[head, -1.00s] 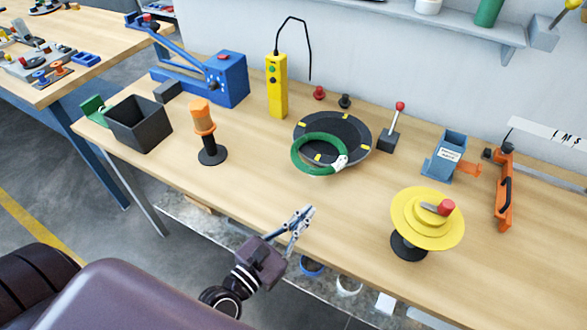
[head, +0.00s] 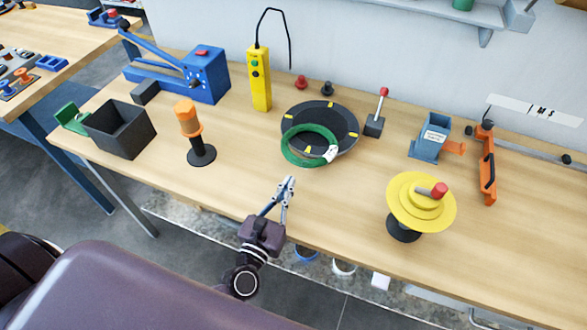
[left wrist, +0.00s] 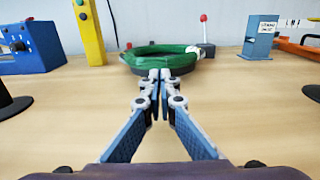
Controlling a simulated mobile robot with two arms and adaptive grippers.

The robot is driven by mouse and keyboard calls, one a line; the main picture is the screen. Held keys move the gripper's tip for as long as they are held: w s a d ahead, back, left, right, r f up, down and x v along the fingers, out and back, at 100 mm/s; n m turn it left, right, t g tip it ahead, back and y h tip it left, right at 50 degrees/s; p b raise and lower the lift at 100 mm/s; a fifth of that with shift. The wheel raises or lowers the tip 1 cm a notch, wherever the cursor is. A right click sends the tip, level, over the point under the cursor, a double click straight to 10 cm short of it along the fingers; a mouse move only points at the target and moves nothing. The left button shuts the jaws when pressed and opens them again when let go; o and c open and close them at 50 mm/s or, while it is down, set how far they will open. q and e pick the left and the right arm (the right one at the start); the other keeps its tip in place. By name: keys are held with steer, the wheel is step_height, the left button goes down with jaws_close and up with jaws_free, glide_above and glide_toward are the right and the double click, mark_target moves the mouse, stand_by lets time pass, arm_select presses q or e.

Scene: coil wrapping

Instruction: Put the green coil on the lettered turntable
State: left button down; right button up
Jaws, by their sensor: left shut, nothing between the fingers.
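The green coil (head: 308,158) lies tilted on the front part of the black round turntable (head: 345,120), overhanging its near edge. A white tag is on the coil's right side. The turntable has yellow marks; no letters are readable. In the left wrist view the coil (left wrist: 165,51) is straight ahead, beyond my fingertips, and hides most of the turntable. My left gripper (head: 285,185) is shut and empty at the table's front edge, in front of the coil and apart from it. It also shows in the left wrist view (left wrist: 160,77). My right gripper is not in view.
A yellow stepped disc (head: 408,215) on a black base stands front right. An orange-topped post (head: 188,118) and a dark bin (head: 120,128) stand left. A yellow pendant (head: 260,80) and a red-knobbed lever (head: 374,125) flank the turntable. The table before the coil is clear.

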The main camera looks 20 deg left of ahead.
mark_target(298, 165)
arm_select(q)
steer(key=w, duration=0.1)
steer(key=w+p, duration=0.1)
steer(key=shift+w+d+r, duration=0.1)
steer(key=shift+w+r, duration=0.1)
steer(key=shift+w, duration=0.1)
steer(key=shift+w+f, duration=0.2)
steer(key=shift+w, duration=0.5)
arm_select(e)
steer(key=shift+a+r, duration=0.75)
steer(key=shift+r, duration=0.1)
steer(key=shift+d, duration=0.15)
arm_select(q)
steer(key=shift+w, duration=0.25)
steer(key=shift+w+b, duration=0.55)
steer(key=shift+w, duration=0.95)
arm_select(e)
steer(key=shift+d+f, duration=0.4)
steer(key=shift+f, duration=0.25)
arm_select(q)
steer(key=shift+s+d, duration=0.1)
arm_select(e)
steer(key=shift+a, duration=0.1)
